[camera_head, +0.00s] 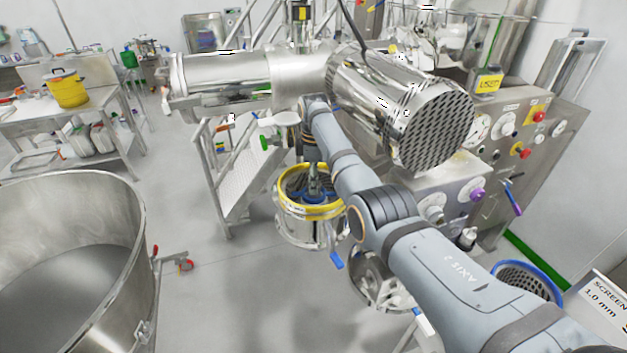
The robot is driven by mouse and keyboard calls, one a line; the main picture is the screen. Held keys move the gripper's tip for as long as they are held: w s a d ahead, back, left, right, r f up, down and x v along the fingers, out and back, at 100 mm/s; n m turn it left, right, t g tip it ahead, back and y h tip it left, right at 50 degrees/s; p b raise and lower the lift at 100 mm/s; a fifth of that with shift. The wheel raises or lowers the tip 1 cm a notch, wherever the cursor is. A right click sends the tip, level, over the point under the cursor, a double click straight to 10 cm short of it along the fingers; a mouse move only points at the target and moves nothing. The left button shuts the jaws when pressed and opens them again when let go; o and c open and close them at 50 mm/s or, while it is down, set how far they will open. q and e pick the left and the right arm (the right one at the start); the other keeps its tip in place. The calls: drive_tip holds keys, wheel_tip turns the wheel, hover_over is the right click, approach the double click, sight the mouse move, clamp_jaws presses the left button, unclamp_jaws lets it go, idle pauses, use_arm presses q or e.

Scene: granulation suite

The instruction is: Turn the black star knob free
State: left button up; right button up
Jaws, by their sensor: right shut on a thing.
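My right arm reaches in from the lower right, and its wrist is bent over a round metal housing with a yellow rim (289,211). My right gripper (314,186) points down into the middle of this housing, above a blue part (316,199). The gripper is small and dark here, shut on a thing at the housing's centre. The black star knob does not show clearly; it appears to be hidden in the fingers. My left gripper is not in view.
A big steel cylinder with a perforated end (437,125) hangs above and right of the housing. A control panel (540,105) stands at the right. A large steel bowl (75,225) fills the lower left. A metal stair (240,180) stands behind.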

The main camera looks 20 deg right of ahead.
drive_tip(key=shift+r, duration=0.1)
drive_tip(key=o, duration=1.1)
drive_tip(key=shift+s, duration=0.1)
drive_tip(key=shift+o, duration=0.2)
wheel_tip(320, 180, up, 12)
